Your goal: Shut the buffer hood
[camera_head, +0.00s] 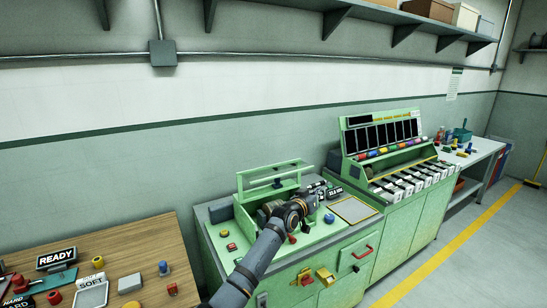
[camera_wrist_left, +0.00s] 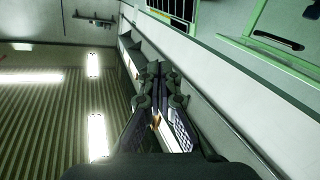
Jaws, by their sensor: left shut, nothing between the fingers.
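The buffer hood (camera_head: 270,170), a green frame with a clear-looking pane and a dark handle (camera_head: 277,183), stands raised at the back of the green machine (camera_head: 222,247) in the head view. A green frame with a dark handle, apparently the hood (camera_wrist_left: 292,68), shows at the upper right of the left wrist view. My left gripper (camera_head: 325,190) is over the machine, just right of and in front of the hood. In the wrist view its fingers (camera_wrist_left: 158,72) are together and empty. Whether it touches the hood is unclear. My right gripper is not in view.
A taller green console (camera_head: 410,215) with a row of dark panels stands close on the right. A wooden table (camera_head: 130,250) with a READY sign (camera_head: 56,259) and knobs is at the left. A shelf (camera_head: 340,8) runs above along the wall. Floor is free at the lower right.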

